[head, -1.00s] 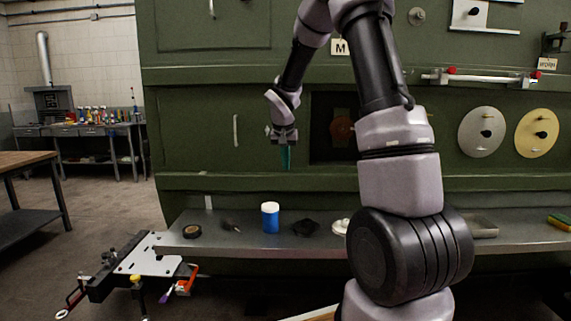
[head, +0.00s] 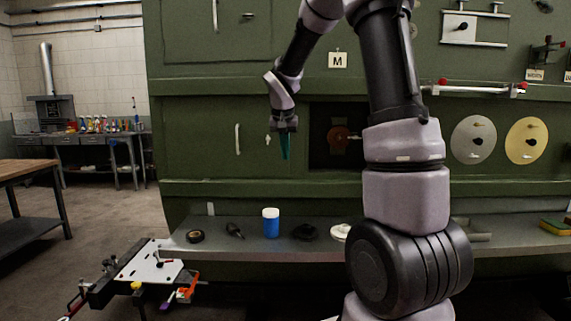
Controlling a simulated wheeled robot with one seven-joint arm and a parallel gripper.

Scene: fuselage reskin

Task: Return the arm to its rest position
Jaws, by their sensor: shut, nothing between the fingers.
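My gripper (head: 285,150) hangs pointing down in front of the green fuselage panel (head: 200,130), left of the dark square opening. Its teal fingers are together with nothing between them. It is above the grey shelf (head: 290,248), well clear of the blue jar. My arm folds up past the top edge of the head view, so its upper bend is hidden.
On the shelf are a black-and-tan roll (head: 195,236), a blue jar with a white lid (head: 271,224), a black part (head: 305,232) and a white disc (head: 340,232). A fixture table (head: 150,270) stands at lower left. Silver (head: 473,140) and yellow (head: 526,141) discs hang at right.

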